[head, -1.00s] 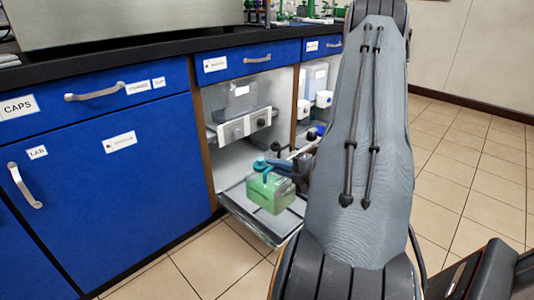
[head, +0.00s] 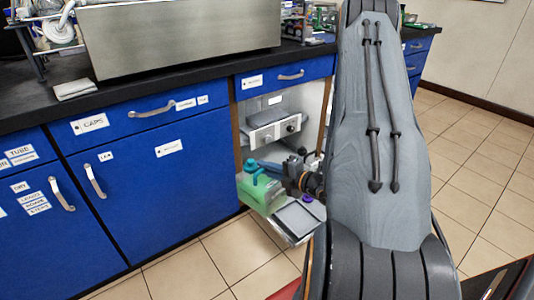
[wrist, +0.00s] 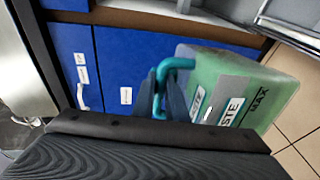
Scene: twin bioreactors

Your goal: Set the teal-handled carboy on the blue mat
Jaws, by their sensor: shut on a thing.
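The carboy (head: 262,194) is a green, boxy vessel with a teal handle and cap. In the wrist view the carboy (wrist: 268,88) carries WASTE and MAX labels, and its teal handle (wrist: 184,63) sits between the fingers. My gripper (head: 268,166) is shut on that handle; its blue-grey fingers also show in the wrist view (wrist: 168,98). The carboy hangs at the left side of the pull-out tray, close to the blue cabinet front. I cannot tell its exact gap from the tray edge. No blue mat is visible in either view.
The pull-out tray (head: 301,217) sticks out from the open bay, with a purple-capped item (head: 307,198) at its back. Another vessel rests on a shelf (head: 273,132) above. Blue cabinets (head: 140,170) run left under a black counter (head: 190,88). Tiled floor is clear at right.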

